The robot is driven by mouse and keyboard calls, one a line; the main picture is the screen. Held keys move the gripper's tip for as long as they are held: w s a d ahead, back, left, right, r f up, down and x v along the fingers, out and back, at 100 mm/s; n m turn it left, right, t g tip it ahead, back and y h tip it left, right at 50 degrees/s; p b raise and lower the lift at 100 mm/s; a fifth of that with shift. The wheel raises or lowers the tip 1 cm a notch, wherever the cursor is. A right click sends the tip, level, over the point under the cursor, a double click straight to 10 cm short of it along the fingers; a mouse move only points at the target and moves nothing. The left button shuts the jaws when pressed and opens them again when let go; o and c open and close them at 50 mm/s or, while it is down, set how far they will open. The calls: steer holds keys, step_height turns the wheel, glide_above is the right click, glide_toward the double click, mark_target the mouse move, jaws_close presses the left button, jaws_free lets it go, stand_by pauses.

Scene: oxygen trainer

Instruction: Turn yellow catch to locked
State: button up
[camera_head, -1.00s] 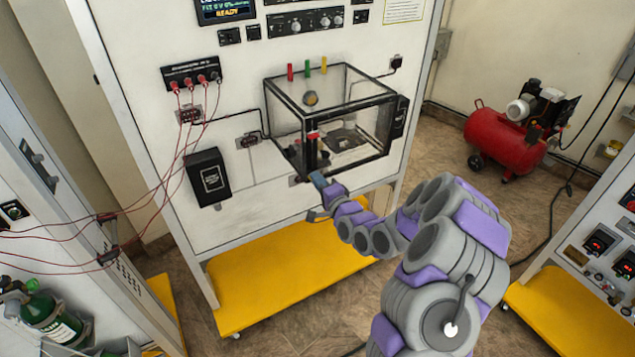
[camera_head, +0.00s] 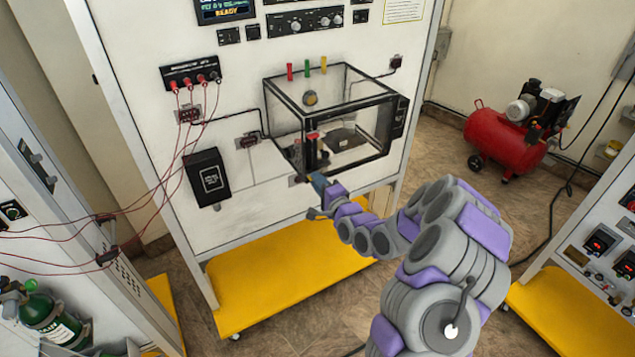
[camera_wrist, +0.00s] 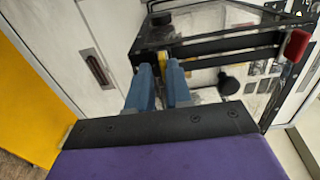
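The yellow catch (camera_wrist: 164,56) shows in the wrist view as a small yellow piece at the front edge of the clear, black-framed box (camera_wrist: 205,46). It lies at the tips of my gripper (camera_wrist: 162,66), between the two blue fingers. The fingers stand apart with a narrow gap; I cannot tell whether either touches the catch. In the head view my gripper (camera_head: 318,181) is at the lower front corner of the box (camera_head: 350,104), and the catch cannot be made out there.
A red knob (camera_wrist: 296,45) sits on the box frame to the right of the fingers. A black knob (camera_wrist: 229,85) is nearer the gripper. A yellow base (camera_head: 280,275) juts out below the panel. A red compressor (camera_head: 505,140) stands at the right, away from the arm.

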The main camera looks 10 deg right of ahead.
steer(key=shift+o, duration=1.1)
steer(key=shift+d+r, duration=0.15)
steer(key=p+v, duration=0.8)
steer(key=v, duration=0.9)
steer(key=shift+s+p, duration=0.2)
steer(key=shift+p, duration=0.15)
